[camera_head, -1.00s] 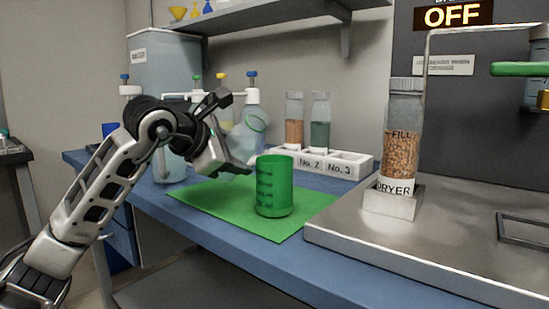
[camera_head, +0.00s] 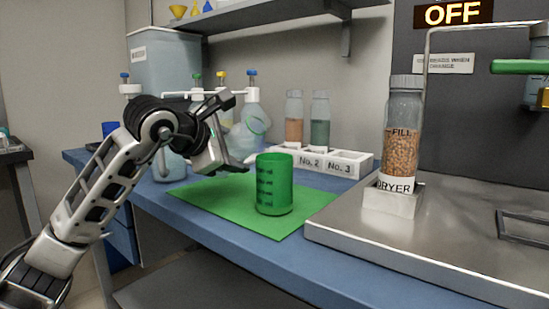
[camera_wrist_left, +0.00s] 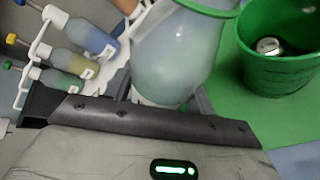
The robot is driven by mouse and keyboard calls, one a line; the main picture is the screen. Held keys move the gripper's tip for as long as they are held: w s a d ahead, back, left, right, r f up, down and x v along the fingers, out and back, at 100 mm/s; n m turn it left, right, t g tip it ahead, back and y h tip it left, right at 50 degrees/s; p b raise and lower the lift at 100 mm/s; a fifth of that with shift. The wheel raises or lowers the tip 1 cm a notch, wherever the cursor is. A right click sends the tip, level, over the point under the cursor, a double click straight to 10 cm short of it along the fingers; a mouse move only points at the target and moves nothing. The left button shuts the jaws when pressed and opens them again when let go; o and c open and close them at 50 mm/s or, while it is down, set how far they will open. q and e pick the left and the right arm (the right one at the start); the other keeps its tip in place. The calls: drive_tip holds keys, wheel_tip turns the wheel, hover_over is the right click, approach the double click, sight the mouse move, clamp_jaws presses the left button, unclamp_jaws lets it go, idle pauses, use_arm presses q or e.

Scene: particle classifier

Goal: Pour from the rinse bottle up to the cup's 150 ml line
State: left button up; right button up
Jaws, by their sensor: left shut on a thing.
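The green cup (camera_head: 275,187) with dark level marks stands upright on the green mat (camera_head: 225,200); it also shows in the wrist view (camera_wrist_left: 284,80), with a small shiny round patch inside. My left gripper (camera_head: 238,165) is left of the cup and close to it. It is shut on the translucent rinse bottle (camera_wrist_left: 178,55), which fills the middle of the wrist view and looks tilted. In the head view the bottle (camera_head: 250,130) is partly hidden behind my gripper. I cannot tell where its spout points or the liquid level in the cup. My right gripper is out of view.
A rack (camera_head: 345,165) with two filled tubes stands behind the cup. Right of it are a metal tray (camera_head: 440,235) and a dryer bottle of beads (camera_head: 402,150). Several capped bottles in a white holder (camera_wrist_left: 40,45) stand close beside the held bottle.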

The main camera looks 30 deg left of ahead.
sight(230, 131)
use_arm(q)
drive_tip(key=shift+a+y, duration=0.2)
drive_tip(key=shift+y, duration=0.1)
idle(0.4)
drive_tip(key=shift+a+r+m+y, duration=0.3)
drive_tip(key=shift+r+m, duration=0.35)
drive_tip(key=shift+m, duration=0.15)
idle(0.5)
drive_tip(key=shift+a+m+t+y, duration=0.15)
drive_tip(key=shift+m+t+y, duration=0.35)
drive_tip(key=shift+m, duration=0.1)
idle(0.7)
drive_tip(key=shift+d+r+m+y+p, duration=0.2)
drive_tip(key=shift+r+m+p, duration=0.1)
drive_tip(key=shift+r, duration=0.15)
drive_tip(key=shift+d+r+m+y+p, duration=0.2)
drive_tip(key=shift+r+m, duration=0.1)
drive_tip(key=shift+r, duration=0.1)
idle(1.4)
drive_tip(key=shift+r+m+t, duration=0.4)
drive_tip(key=shift+r, duration=0.05)
idle(1.5)
